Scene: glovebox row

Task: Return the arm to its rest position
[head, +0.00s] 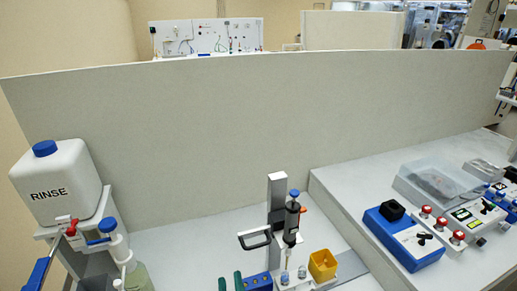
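Neither my gripper nor my arm can be made out in the head view. The bench (200,237) shows below the grey partition (250,125), with equipment standing on it.
A white RINSE container (58,185) with a blue cap stands at left. A grey upright post (277,190), a dark pipette-like tool (292,222) and a yellow cup (322,265) stand at the bottom centre. A blue control box (400,240) and a clear lidded box (437,183) sit at right.

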